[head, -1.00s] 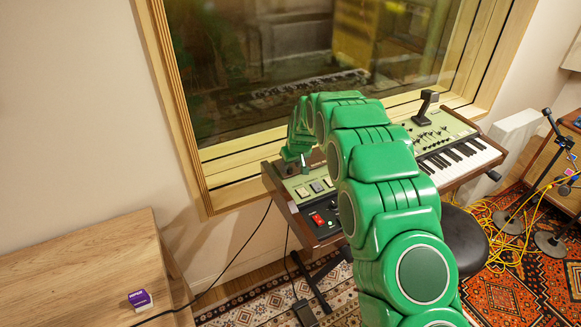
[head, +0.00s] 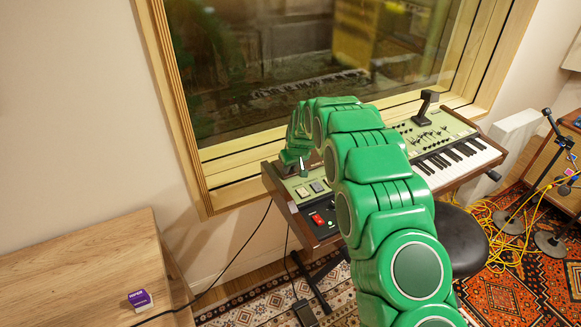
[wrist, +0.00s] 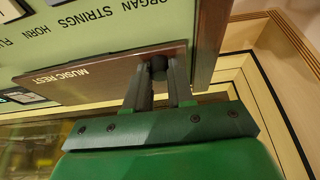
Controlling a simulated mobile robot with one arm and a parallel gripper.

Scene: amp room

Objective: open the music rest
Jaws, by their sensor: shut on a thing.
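The music rest (wrist: 105,85) is a flat brown panel lettered "MUSIC REST", lying against the green synthesizer panel (wrist: 95,32) in the wrist view. My gripper (wrist: 160,72) is shut on a small dark round knob (wrist: 158,62) at one end of the rest, with a finger on each side. In the head view, my gripper (head: 303,166) is at the left end of the synthesizer (head: 312,188); my green arm covers the middle of the instrument. From the head view I cannot tell how far the rest is raised.
A wood-framed window (head: 270,80) stands close behind the synthesizer. A black stool (head: 458,240) and a microphone stand (head: 548,170) are to the right. A wooden table (head: 80,270) with a purple box (head: 140,298) is at the lower left.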

